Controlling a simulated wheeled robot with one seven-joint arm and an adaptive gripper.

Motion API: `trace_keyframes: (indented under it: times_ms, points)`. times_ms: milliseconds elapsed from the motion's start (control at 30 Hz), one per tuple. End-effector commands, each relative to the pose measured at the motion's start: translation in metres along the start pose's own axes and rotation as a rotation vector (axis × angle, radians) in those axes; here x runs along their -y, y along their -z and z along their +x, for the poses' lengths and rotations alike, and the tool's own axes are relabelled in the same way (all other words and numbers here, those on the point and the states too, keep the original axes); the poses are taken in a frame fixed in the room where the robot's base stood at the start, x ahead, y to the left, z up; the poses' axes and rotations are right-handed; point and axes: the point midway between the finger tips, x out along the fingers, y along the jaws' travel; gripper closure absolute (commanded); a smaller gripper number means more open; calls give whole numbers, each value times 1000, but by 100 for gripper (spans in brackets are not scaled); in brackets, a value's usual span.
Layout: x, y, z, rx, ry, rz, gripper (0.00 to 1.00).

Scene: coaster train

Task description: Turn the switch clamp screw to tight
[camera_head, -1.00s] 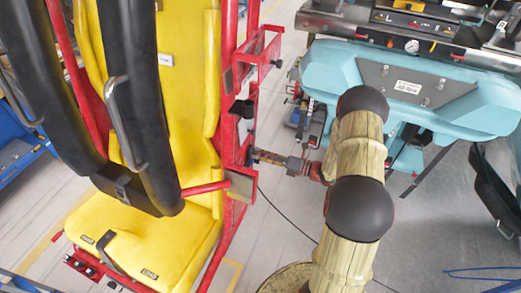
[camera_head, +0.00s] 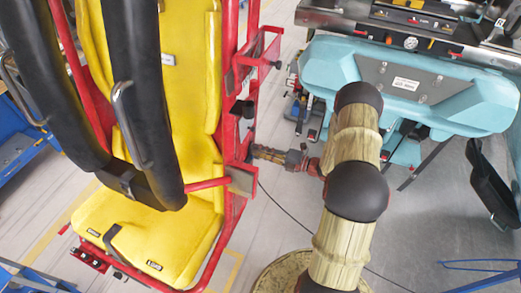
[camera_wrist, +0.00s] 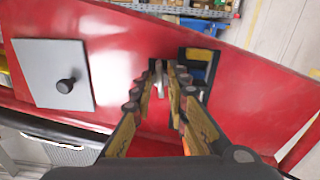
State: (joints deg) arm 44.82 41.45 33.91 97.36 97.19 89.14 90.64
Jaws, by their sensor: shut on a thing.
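My gripper (camera_head: 254,151) reaches left to the red side frame of the yellow seat. In the wrist view my gripper (camera_wrist: 167,72) is shut on a small pale grey piece (camera_wrist: 158,76) that stands out from the red panel (camera_wrist: 125,55). This piece appears to be the switch clamp screw, but the fingers hide most of it, so its turn cannot be read. A dark switch bracket (camera_wrist: 200,66) with a yellow and blue face is just right of the fingertips. In the head view the screw is too small to make out.
A grey plate (camera_wrist: 45,75) with a black knob is on the red panel, left of the fingers. The yellow seat (camera_head: 170,245) with black restraints (camera_head: 155,90) stands at left. A light blue machine (camera_head: 340,65) is behind my arm. A cable crosses the floor.

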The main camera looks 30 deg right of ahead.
Motion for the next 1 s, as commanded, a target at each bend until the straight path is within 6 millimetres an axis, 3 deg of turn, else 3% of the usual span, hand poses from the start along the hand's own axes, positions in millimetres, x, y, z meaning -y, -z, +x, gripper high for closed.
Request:
trace_keyframes:
  times_ms: [267, 300, 433, 767, 1000]
  points:
    - [3, 2, 0, 0, 5, 5, 100]
    - [3, 2, 0, 0, 5, 5, 83]
    - [3, 2, 0, 0, 4, 4, 76]
    - [1, 0, -2, 1, 2, 1, 76]
    - [1, -1, -34, 4, 3, 1, 76]
